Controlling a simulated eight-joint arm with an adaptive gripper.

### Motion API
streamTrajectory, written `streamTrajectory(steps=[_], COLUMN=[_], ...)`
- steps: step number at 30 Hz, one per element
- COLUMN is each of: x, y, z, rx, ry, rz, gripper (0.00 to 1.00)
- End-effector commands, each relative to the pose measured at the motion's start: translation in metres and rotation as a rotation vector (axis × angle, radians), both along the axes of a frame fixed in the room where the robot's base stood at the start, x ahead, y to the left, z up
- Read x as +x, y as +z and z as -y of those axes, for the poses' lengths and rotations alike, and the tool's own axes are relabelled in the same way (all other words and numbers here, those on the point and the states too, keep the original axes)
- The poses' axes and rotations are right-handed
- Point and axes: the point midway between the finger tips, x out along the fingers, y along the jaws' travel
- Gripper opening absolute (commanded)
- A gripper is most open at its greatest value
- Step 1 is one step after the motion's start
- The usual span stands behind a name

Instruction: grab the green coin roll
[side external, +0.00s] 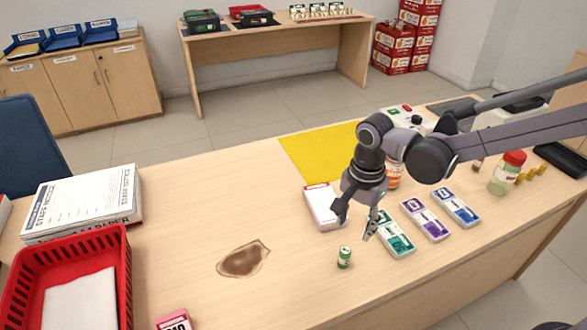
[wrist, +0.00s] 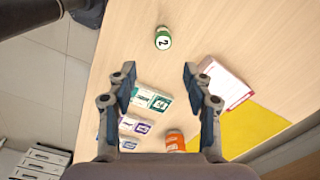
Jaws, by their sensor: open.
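The green coin roll (side external: 344,257) is a small green cylinder with a pale band, standing upright on the wooden counter. In the wrist view the coin roll (wrist: 163,38) shows its dark green end with a pale number, beyond my fingertips and roughly midway between them. My gripper (side external: 356,222) is open and empty above the counter, a little above and behind the coin roll in the side view. In the wrist view my gripper (wrist: 160,75) has its two fingers spread wide. Nothing hides the roll.
Green (side external: 396,236), purple (side external: 425,219) and blue (side external: 456,207) banded packs lie right of my gripper. A white notepad (side external: 322,207) lies behind it. An orange-labelled container (side external: 394,175) and a red-lidded jar (side external: 507,173) stand farther right. A brown stain (side external: 243,260) lies left; bare counter surrounds the roll.

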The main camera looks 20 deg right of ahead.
Motion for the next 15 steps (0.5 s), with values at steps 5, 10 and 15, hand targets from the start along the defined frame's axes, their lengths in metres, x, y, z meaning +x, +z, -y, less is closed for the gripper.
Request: streamTrajectory(steps=[5,10,15], x=[0.001,0.001,0.001], y=[-0.015,-0.039,-0.056], z=[-0.003,-0.004,-0.004], rx=[-0.004,-0.003,-0.003], ry=[-0.020,-0.019,-0.019], rz=[-0.010,-0.009,-0.009], gripper=[0.51,0.51,0.51])
